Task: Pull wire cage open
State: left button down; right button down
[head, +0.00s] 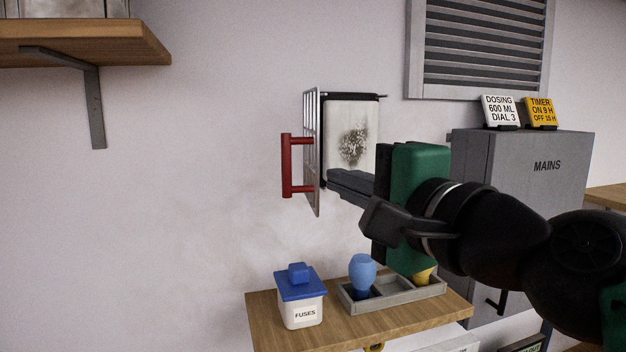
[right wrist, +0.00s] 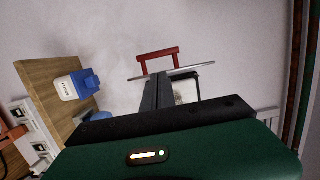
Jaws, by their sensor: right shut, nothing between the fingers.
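The wire cage (head: 311,115) is on the wall in the head view. Its barred door stands swung out from the wall, seen nearly edge-on, with a red handle (head: 287,166) on its left face. Behind it is a pale panel (head: 350,125) with a dark soot mark. My right gripper (head: 332,180) is shut and empty, its fingertips at the door's inner side, opposite the handle. I cannot tell if they touch the door. In the right wrist view the fingers (right wrist: 156,85) point at the door edge (right wrist: 185,72), with the red handle (right wrist: 158,56) beyond. My left gripper is out of view.
Below, a wooden shelf (head: 262,318) holds a fuses jar (head: 302,310) and a grey tray (head: 400,297) with a blue bulb (head: 362,270) and something yellow. A grey mains cabinet (head: 545,190) stands right. The wall left of the cage is clear, below an upper shelf (head: 90,45).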

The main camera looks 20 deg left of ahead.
jog(key=p+x, duration=0.5)
jog(key=x, duration=0.5)
jog(key=a+p, duration=0.1)
jog(key=a, duration=0.1)
jog(key=a+p, duration=0.1)
jog(key=shift+s+a+p, duration=0.3)
jog(key=shift+p, duration=0.05)
